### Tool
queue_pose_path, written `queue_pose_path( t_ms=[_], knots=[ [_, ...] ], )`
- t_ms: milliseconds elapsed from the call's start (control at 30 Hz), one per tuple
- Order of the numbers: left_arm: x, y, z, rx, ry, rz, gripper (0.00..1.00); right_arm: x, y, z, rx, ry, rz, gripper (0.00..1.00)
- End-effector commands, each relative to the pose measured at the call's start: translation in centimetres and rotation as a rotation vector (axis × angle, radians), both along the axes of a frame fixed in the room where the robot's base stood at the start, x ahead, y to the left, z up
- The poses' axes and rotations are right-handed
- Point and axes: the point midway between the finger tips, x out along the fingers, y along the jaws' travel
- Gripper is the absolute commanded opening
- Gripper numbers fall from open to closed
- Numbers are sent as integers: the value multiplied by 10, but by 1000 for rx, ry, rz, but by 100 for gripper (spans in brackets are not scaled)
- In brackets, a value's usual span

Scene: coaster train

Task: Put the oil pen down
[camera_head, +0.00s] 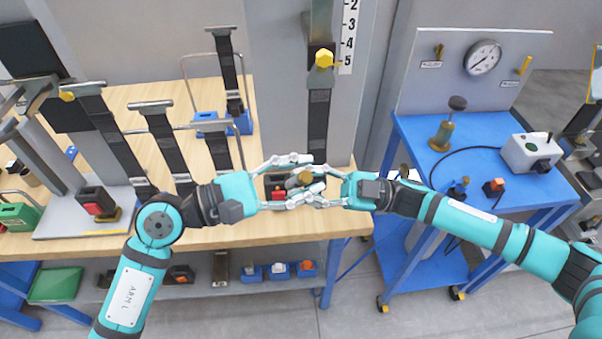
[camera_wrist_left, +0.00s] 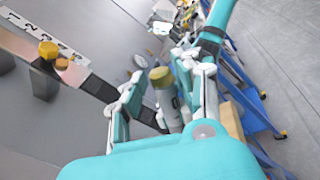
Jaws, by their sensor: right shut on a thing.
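The oil pen is a small grey cylinder with a yellow-gold cap. In the head view the pen (camera_head: 304,178) is partly hidden between my two grippers, which meet above the bench's right front part. My right gripper (camera_head: 316,187) is shut on the pen. My left gripper (camera_head: 308,175) is open, with its fingers spread on either side of the pen. In the left wrist view the pen (camera_wrist_left: 162,92) stands between the left fingers (camera_wrist_left: 160,105), with a gap to the left-hand one.
The wooden bench (camera_head: 300,228) carries several dark belt straps on stands and a red-and-black block (camera_head: 275,189) behind my left gripper. A blue cart (camera_head: 410,140) at right holds a gauge panel, a brass fitting (camera_head: 442,135) and a grey box (camera_head: 530,152). A grey post stands behind the grippers.

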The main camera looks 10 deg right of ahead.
Motion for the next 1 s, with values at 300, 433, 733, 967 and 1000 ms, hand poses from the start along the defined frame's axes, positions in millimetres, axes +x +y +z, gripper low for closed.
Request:
queue_pose_path(
  t_ms=[300, 433, 733, 967, 1000],
  knots=[
    [1, 1, 0, 0, -1, 2, 0, 0, 0, 0, 0, 0, 1, 0],
    [1, 1, 1, -1, -1, 3, 0, -1, 0, 0, -1, 0, 1, 32],
    [0, 0, 0, -1, 0, 1, 0, 0, 0, 0, 0, 0, 0, 47],
    [0, 0, 0, 0, 0, 0, 0, 0, -12, -4, -2, 1, -2, 47],
    [0, 0, 0, 0, 0, 0, 0, 0, -18, -6, -3, 1, -4, 47]
  ],
)
